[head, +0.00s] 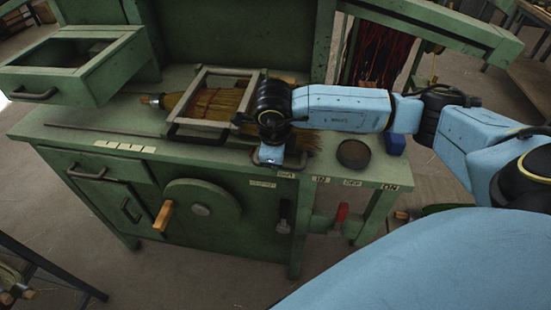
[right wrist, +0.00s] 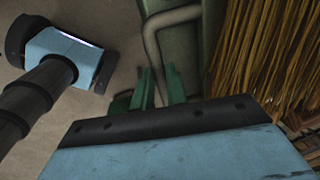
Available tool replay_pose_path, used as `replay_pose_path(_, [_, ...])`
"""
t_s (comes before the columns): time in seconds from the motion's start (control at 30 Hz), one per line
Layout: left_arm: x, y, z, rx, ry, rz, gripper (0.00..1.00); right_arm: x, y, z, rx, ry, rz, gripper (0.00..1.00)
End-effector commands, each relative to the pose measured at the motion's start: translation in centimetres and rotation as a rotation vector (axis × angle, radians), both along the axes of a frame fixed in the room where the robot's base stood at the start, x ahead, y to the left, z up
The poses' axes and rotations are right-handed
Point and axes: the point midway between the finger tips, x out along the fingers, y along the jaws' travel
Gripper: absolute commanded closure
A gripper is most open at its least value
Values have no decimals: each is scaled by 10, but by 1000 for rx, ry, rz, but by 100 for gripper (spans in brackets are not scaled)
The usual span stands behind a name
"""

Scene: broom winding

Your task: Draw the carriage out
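The carriage seems to be the pale rectangular frame (head: 242,74) on the green bench, around the straw broom (head: 212,104). A dark handle (head: 196,141) runs along its front. My right gripper (head: 268,163) is at the bench's front edge, right of the frame, its fingers hidden by my wrist. In the right wrist view, two green fingers (right wrist: 160,88) stand close on either side of a bent grey handle bar (right wrist: 154,42) and look shut on it. My left gripper is not in view.
An open drawer box (head: 66,80) juts out at the left. A crank wheel (head: 200,209) with a wooden knob is on the bench front. A round dark dish (head: 353,154) and a blue block (head: 395,143) are right of my wrist. A red-handled lever (head: 341,214) is lower right.

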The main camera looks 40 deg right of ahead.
Motion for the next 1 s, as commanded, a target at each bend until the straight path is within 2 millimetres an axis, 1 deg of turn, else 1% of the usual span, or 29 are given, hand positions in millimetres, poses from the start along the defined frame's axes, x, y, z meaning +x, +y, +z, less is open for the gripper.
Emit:
replay_pose_path(0.03, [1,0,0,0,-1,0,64,-2,-3,-1,-8,8,-4,83])
replay_pose_path(0.17, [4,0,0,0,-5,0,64,-2,-3,-1,-7,7,-4,66])
replay_pose_path(0.2, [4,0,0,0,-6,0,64,-1,-2,-1,-7,7,-4,64])
replay_pose_path(0.47, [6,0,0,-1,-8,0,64,-1,-2,0,-4,4,-3,64])
replay_pose_path(0.57, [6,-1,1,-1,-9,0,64,-1,-1,7,-4,3,-3,64])
replay_pose_path(0.67, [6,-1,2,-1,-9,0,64,-3,1,21,-3,1,-2,64])
replay_pose_path(1.0, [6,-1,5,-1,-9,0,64,-12,11,95,-4,1,-3,64])
